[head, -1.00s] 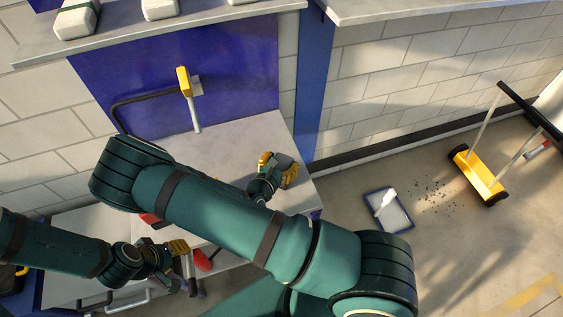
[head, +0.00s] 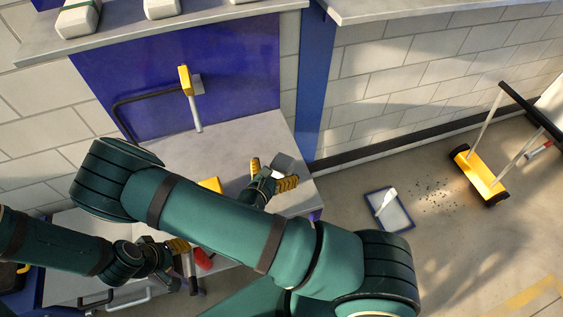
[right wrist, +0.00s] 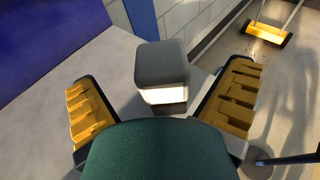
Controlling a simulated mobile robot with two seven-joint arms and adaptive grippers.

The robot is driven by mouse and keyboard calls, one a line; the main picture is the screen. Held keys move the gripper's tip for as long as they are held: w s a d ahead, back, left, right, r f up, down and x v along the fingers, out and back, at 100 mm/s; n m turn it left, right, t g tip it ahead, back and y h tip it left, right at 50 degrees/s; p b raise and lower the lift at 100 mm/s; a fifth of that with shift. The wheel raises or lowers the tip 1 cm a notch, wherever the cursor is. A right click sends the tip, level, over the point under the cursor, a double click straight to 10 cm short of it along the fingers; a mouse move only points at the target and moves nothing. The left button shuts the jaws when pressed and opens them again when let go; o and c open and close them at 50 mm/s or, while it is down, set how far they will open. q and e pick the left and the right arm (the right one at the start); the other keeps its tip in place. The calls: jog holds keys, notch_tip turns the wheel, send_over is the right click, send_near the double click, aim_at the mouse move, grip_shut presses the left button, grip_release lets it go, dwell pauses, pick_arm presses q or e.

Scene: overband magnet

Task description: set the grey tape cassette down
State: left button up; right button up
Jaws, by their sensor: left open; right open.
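The grey tape cassette (head: 284,163) is a dark grey block with a pale label, near the right edge of the light worktop (head: 225,150). In the right wrist view the cassette (right wrist: 160,65) stands upright between the two spread yellow fingers, with a gap on each side. It appears to rest on the worktop, though its base is partly hidden by my gripper. My right gripper (head: 271,176) is open around it; it also shows in the right wrist view (right wrist: 163,108). My left gripper (head: 176,255) is open at the lower left, partly hidden, away from the cassette.
A yellow thing (head: 211,185) shows on the worktop behind my arm. A yellow-headed handle (head: 187,85) stands by the blue panel (head: 235,65). A red thing (head: 203,260) is near my left gripper. A tray (head: 389,211) and a yellow sweeper (head: 480,176) are on the floor.

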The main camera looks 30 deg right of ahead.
jog(key=v, duration=0.7)
jog(key=s+a+f+m+g+y, duration=0.2)
jog(key=s+f+m+g+y, duration=0.2)
jog(key=s+m+g, duration=0.3)
jog(key=s+a+f+m+g+y, duration=0.1)
jog(key=s+f+m+g+y, duration=0.4)
jog(key=s, duration=0.4)
jog(key=w+a+r+m+t+y, duration=0.1)
jog(key=w+a+m+y, duration=0.4)
jog(key=a+m+y, duration=0.25)
jog(key=w+d+m+t, duration=0.1)
jog(key=w+m, duration=0.1)
jog(key=w+r+m+t, duration=0.1)
jog(key=w+m+t, duration=0.1)
jog(key=w, duration=0.1)
jog(key=w+d+r+m+t, duration=0.1)
jog(key=w+m+t, duration=0.1)
jog(key=w, duration=0.1)
jog(key=shift+w+d+r+m, duration=0.2)
jog(key=shift+d+r+m, duration=0.05)
jog(key=shift+d+m, duration=0.1)
